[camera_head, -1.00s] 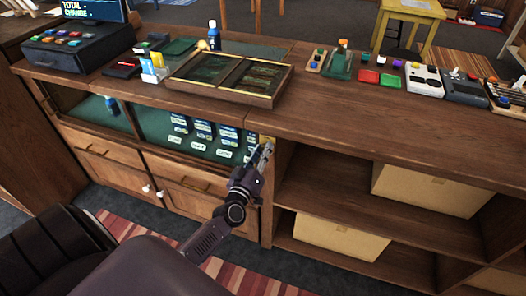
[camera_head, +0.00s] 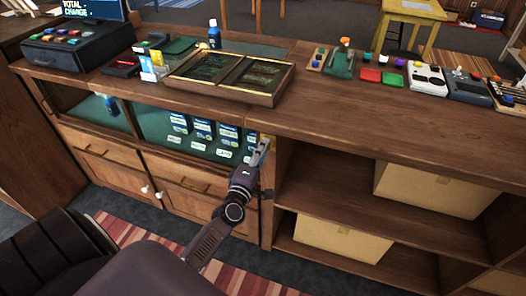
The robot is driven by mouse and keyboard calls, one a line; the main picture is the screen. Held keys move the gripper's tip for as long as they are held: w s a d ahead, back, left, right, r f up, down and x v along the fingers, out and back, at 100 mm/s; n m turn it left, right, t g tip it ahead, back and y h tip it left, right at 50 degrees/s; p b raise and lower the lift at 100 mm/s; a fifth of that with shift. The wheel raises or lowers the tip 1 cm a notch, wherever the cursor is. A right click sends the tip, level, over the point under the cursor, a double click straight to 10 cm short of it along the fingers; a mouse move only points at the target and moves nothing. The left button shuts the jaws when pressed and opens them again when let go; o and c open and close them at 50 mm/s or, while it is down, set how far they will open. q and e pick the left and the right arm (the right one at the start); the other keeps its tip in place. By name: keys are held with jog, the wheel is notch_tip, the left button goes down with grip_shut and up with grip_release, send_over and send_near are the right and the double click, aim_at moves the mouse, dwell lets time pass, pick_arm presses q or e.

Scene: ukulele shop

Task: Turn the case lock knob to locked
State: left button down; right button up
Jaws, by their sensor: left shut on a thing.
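The glass-fronted display case (camera_head: 140,110) is built into the left part of the wooden counter, with small packets standing behind its glass. My left gripper (camera_head: 261,151) is at the upright post at the case's right end. Its fingers are shut on the lock knob there, and they hide it. A small bit of brass-coloured plate shows at the fingertips. The knob's angle cannot be made out. My right gripper is not in view.
A framed display tray (camera_head: 230,103), a blue bottle (camera_head: 214,34) and a cash register (camera_head: 78,45) stand on the counter. Open shelves with cardboard boxes (camera_head: 343,237) lie right of the post. Drawers and cupboard doors (camera_head: 110,172) are below the case.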

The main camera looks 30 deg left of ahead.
pick_arm(q)
jog(key=shift+f+n, duration=0.1)
jog(key=shift+n, duration=0.4)
jog(key=c, duration=1.7)
grip_release()
jog(key=shift+o, duration=0.2)
jog(key=shift+s, duration=0.15)
jog(key=v, duration=1.1)
jog(key=shift+s, duration=0.4)
jog(key=shift+f, duration=0.1)
